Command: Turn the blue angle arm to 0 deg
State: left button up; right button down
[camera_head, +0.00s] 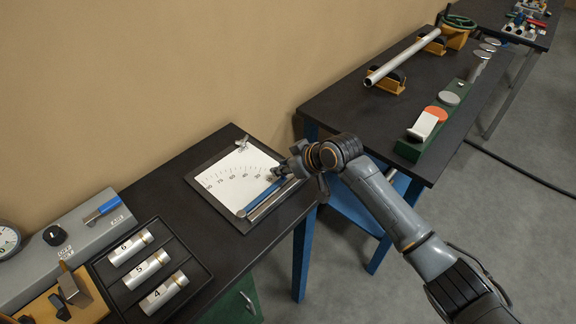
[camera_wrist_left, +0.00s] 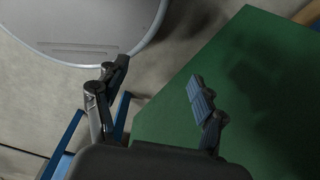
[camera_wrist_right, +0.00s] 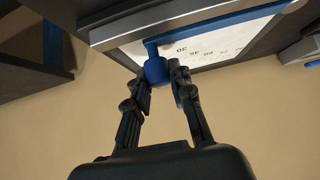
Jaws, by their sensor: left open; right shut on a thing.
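The blue angle arm (camera_head: 262,195) lies across the white angle scale (camera_head: 232,172) on a dark square plate, close beside a silver bar (camera_head: 272,202) along the plate's front edge. My right gripper (camera_head: 282,172) is at the arm's outer end. In the right wrist view, its fingers (camera_wrist_right: 163,82) are shut on the blue knob (camera_wrist_right: 155,70) of the arm. The scale's low-number end is partly hidden by this gripper, so the exact reading cannot be told. My left gripper (camera_wrist_left: 158,82) shows only in the left wrist view, open and empty.
A black tray (camera_head: 208,272) with numbered silver cylinders and a grey panel (camera_head: 62,248) stand left of the plate. A second dark table (camera_head: 345,112) with a silver tube and a green block stands right. A green surface (camera_wrist_left: 245,95) is near my left gripper.

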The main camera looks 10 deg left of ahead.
pick_arm(q)
jog(key=shift+s+d, duration=0.15)
jog(key=shift+s, duration=0.1)
pick_arm(e)
jog(key=c, duration=1.1)
grip_release()
jog(key=shift+c, duration=0.2)
jog(key=shift+d, duration=0.1)
jog(key=v, duration=1.2)
jog(key=shift+s, duration=0.1)
